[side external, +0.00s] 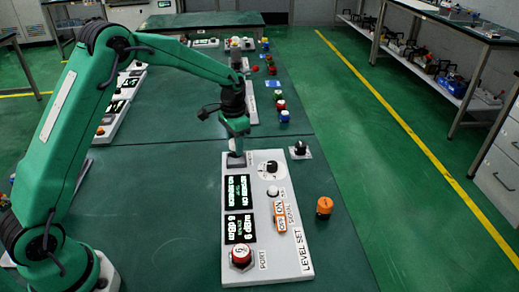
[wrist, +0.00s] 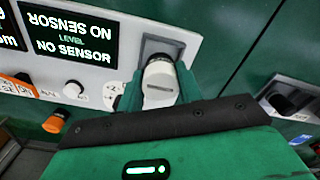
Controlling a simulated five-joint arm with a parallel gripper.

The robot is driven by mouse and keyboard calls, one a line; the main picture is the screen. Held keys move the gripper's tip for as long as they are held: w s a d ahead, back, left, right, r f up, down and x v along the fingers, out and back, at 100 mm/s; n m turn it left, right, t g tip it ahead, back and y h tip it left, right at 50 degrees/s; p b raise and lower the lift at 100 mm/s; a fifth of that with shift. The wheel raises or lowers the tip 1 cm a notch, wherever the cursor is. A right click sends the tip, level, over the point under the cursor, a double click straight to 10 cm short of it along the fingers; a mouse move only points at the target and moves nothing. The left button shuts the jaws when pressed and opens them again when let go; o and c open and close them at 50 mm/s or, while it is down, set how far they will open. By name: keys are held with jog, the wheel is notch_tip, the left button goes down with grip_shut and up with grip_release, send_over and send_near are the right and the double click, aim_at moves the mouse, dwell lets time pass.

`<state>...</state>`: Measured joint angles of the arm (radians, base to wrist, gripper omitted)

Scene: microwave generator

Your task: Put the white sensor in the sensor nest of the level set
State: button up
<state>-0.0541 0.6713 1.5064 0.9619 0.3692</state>
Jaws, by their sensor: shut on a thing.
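The level set (side external: 292,250) is a white panel on the green table, with lit screens. Its sensor nest is a grey square recess (wrist: 148,46) at the panel's far left corner in the side view. The white sensor (wrist: 160,90), a short cylinder with a dark end, is between my gripper's fingers (wrist: 152,92). In the side view my gripper (side external: 236,150) points down right over the nest, and the sensor is mostly hidden. The sensor overlaps the nest in the wrist view; I cannot tell whether it is inside or above it. The level screen (wrist: 72,36) reads NO SENSOR.
An orange cylinder (side external: 324,207) and a black knob on a white plate (side external: 300,150) stand right of the panel. The panel carries a red-and-white port piece (side external: 241,256) and an orange switch (side external: 280,218). Several coloured pieces and other panels lie further back. The table's front right is clear.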

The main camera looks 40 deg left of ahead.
jog(key=shift+f, duration=1.35)
jog(key=shift+f, duration=0.1)
jog(key=o, duration=1.1)
notch_tip(320, 180, up, 12)
jog(key=shift+f, duration=0.15)
jog(key=shift+r, duration=0.3)
